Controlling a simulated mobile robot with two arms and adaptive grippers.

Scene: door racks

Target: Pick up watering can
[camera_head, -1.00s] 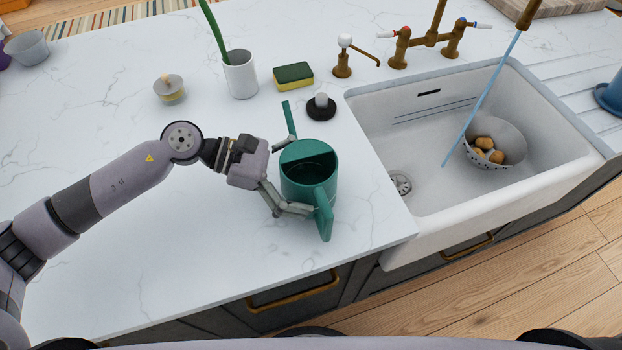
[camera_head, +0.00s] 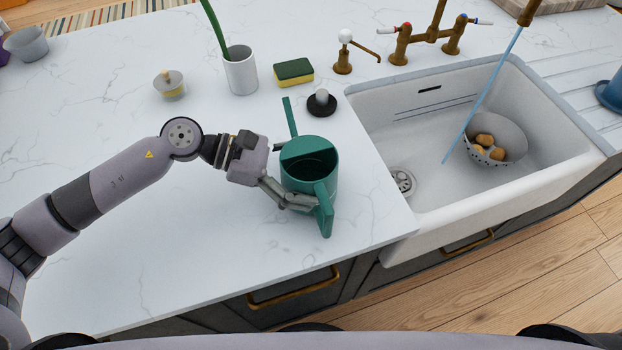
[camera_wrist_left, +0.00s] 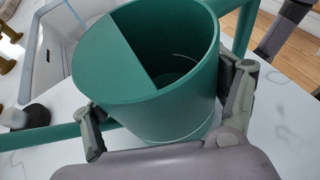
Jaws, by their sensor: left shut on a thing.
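A green watering can (camera_head: 309,166) stands upright on the white counter, left of the sink. Its thin spout points to the back and its flat handle faces the front. My left gripper (camera_head: 298,178) reaches it from the left and is shut on the can's body; the far finger is mostly hidden behind the can in the head view. In the left wrist view the can (camera_wrist_left: 150,65) fills the middle, with a finger of the gripper (camera_wrist_left: 165,115) on each side. Whether it is lifted off the counter I cannot tell. My right gripper is not in view.
The white sink (camera_head: 440,190) lies to the right, with a colander (camera_head: 510,137) of potatoes inside. A black round-based stopper (camera_head: 321,104), a sponge (camera_head: 293,72), a white cup (camera_head: 240,72) and a small jar (camera_head: 170,86) stand behind. The counter's front left is clear.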

